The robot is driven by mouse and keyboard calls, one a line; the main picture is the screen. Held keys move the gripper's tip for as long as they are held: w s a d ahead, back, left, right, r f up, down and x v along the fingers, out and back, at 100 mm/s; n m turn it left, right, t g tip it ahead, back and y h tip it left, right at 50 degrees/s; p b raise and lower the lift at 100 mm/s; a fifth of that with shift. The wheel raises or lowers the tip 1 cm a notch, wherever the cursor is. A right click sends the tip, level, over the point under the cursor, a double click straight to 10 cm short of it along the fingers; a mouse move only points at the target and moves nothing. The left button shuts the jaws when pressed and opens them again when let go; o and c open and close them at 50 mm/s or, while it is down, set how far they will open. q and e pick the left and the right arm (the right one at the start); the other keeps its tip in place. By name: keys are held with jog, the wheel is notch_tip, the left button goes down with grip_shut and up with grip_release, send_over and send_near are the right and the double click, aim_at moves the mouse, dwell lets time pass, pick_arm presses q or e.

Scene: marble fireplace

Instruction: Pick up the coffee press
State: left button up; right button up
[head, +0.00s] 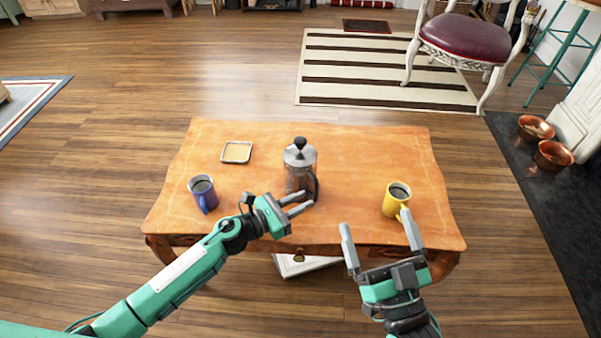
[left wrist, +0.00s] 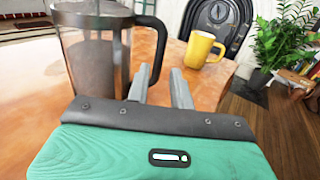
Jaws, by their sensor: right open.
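The coffee press (head: 300,170) stands upright on the orange wooden table (head: 360,150). It has a clear body, a silver lid with a black knob, and a black handle on the right. My left gripper (head: 305,200) is open at the press's near side, close to the handle. In the left wrist view, the press (left wrist: 95,65) stands at the left and its handle reaches behind the left finger; I cannot tell whether they touch. My left gripper (left wrist: 162,80) has a narrow gap between its fingers. My right gripper (head: 375,220) is open and empty, near the table's front edge.
A blue mug (head: 204,193) stands left on the table and a yellow mug (head: 396,200) right, close to my right gripper. A small square tray (head: 236,152) lies behind the blue mug. The table's back right is clear.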

aim_at(314, 192)
pick_arm(q)
jog(key=x, duration=0.5)
jog(key=shift+w+r, duration=0.15)
jog(key=shift+r, duration=0.25)
grip_shut()
dwell(0.9)
jog(key=shift+r, duration=0.1)
